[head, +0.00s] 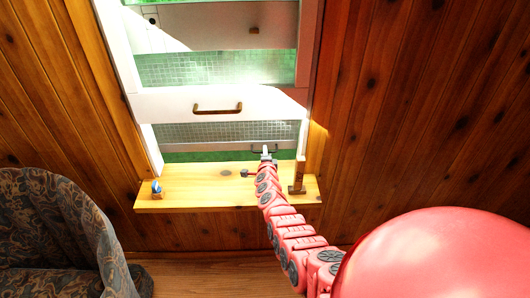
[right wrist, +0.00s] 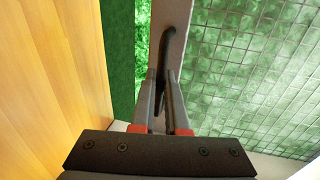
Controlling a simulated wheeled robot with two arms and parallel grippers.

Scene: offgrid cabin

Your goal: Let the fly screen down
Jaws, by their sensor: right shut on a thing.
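The fly screen (head: 200,133) is a pale grid mesh in the window, with its light bottom rail a little above the wooden sill (head: 200,190). A green strip shows between rail and sill. The mesh also shows in the right wrist view (right wrist: 250,75), beside its grey rail (right wrist: 175,18). My right gripper (head: 265,151) is at the rail, shut on the screen's dark handle (right wrist: 165,50), which sits between its fingers. The gripper hides part of the handle in the head view. My left gripper is not in view.
A white sash rail with a brown handle (head: 217,110) crosses the window above. A small blue object (head: 154,187) stands at the sill's left end and a wooden block (head: 298,178) at its right. A patterned armchair (head: 55,235) is at lower left.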

